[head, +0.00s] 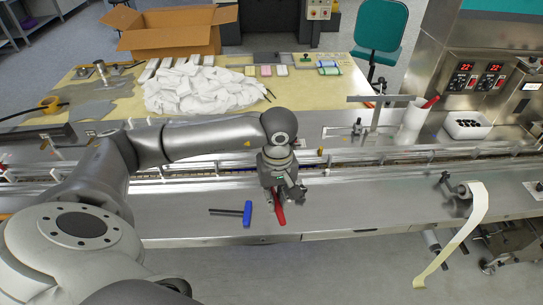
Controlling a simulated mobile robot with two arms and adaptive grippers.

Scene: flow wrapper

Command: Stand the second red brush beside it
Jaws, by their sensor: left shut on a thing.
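My left gripper (285,192) is in the middle of the head view, pointing down over the steel bench. It is shut on a red brush (280,214), whose red part shows below the fingers, tilted and at or close to the bench top. The rest of this brush is hidden by the gripper. Another red brush (431,102) leans in a white cup (411,124) to the right, with only its red upper end showing above the rim. My right gripper is not in view.
A white tray of dark items (467,124) stands right of the cup. A metal stand (376,112) rises left of the cup. A guide rail (400,152) runs between bench and cup.

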